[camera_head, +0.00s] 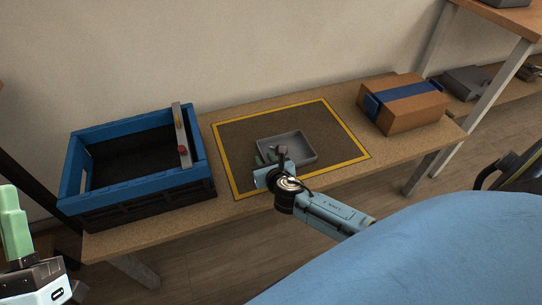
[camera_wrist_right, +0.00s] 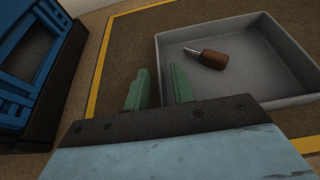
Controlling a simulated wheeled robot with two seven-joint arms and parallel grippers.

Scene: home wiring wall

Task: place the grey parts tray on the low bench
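The grey parts tray (camera_head: 303,146) rests on the low bench (camera_head: 235,205), inside a yellow-bordered brown area (camera_head: 240,140). In the right wrist view the tray (camera_wrist_right: 270,55) holds a small tool with a brown handle (camera_wrist_right: 214,59). My right gripper (camera_head: 265,158) is at the tray's left front corner. In the wrist view its green fingers (camera_wrist_right: 159,88) stand apart with nothing between them; one overlaps the tray's corner in the picture, and I cannot tell whether it touches. My left gripper (camera_head: 15,235) shows only partly at the lower left, its opening hidden.
A blue and black crate (camera_head: 95,200) stands on the bench's left end; it also shows in the wrist view (camera_wrist_right: 60,80). A cardboard box (camera_head: 410,115) with a blue band sits at the right end. A taller wooden table (camera_head: 505,20) stands at the far right. The wall runs behind.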

